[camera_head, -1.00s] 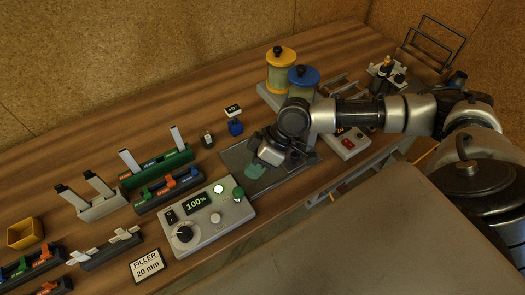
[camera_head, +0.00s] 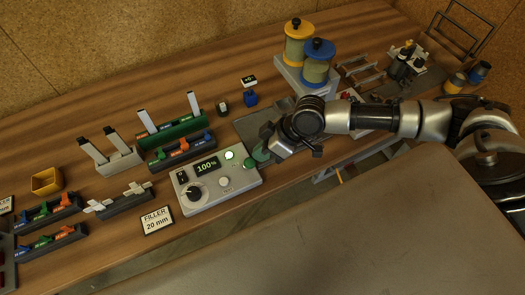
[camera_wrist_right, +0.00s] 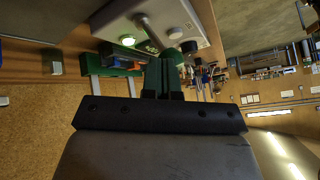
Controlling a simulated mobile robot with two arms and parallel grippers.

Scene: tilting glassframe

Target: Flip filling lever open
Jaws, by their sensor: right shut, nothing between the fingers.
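A grey control box (camera_head: 215,190) with a "100%" display, a black dial and a lit green button stands on the table. A dark green knob sits at its right end. A "FILLER 20 mm" sign (camera_head: 157,220) stands left of it, near a dark rail with pale levers (camera_head: 133,188). I cannot tell which part is the filling lever. My right gripper (camera_head: 262,152) is just right of the box, its green fingers close to the knob; contact is unclear. In the wrist view the fingers (camera_wrist_right: 165,75) are together and empty, with the box beyond. My left gripper is out of view.
Blocks with coloured levers (camera_head: 182,148) and upright pale bars (camera_head: 145,118) stand behind and left of the box. A yellow bin (camera_head: 46,181) is at far left. Yellow and blue canisters (camera_head: 317,65) stand behind my right arm. The wood (camera_head: 75,120) at the back left is clear.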

